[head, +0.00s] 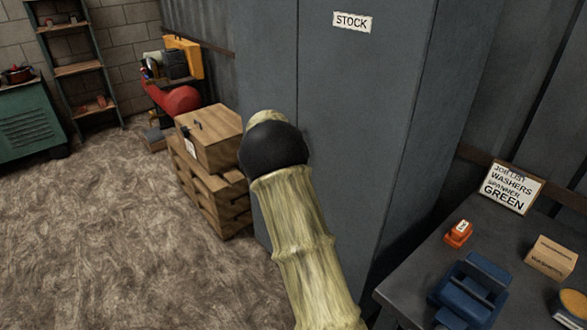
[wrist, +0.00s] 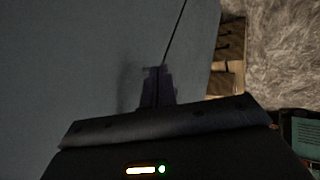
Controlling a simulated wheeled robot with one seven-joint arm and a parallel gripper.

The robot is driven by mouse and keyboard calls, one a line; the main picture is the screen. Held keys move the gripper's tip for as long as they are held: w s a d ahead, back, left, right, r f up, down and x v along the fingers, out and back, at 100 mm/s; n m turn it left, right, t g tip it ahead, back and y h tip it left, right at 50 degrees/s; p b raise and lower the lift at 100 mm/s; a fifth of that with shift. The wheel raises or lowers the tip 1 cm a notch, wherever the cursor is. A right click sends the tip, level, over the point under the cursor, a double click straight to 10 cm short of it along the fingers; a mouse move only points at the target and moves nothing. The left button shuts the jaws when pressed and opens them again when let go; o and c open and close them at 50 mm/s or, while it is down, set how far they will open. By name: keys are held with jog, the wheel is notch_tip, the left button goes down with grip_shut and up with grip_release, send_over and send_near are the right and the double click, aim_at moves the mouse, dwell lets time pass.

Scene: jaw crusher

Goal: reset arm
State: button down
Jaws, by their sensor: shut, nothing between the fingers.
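My arm rises from the bottom of the head view, and its gripper is hidden there behind the arm. In the wrist view my gripper (wrist: 157,88) shows dark, with its fingers together and nothing between them. It points at the grey face of the stock cabinet (wrist: 75,60). I cannot tell how far the fingertips are from that face. In the head view the stock cabinet (head: 345,120) stands behind my arm with its doors shut and a white STOCK label.
At right, a workbench (head: 415,265) holds a blue vise (head: 470,290), an orange item (head: 458,233), a cardboard box (head: 551,258) and a job list sign (head: 512,188). Wooden crates (head: 215,185) stand left of the cabinet. Open floor (head: 110,240) lies at left.

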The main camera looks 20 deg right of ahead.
dwell(0.4)
jog(key=s+a+r+g+y+p, duration=0.1)
jog(key=s+a+r+p, duration=0.2)
jog(key=s, duration=0.9)
jog(key=s+a+r+g+y+p, duration=0.1)
jog(key=s+a+r+p, duration=0.3)
jog(key=s+a, duration=0.4)
jog(key=s+a+r+y+p, duration=0.3)
jog(key=s+a, duration=0.3)
jog(key=s, duration=1)
jog(key=shift+r+g+p, duration=0.25)
jog(key=shift+g+p, duration=0.15)
jog(key=shift+p, duration=0.25)
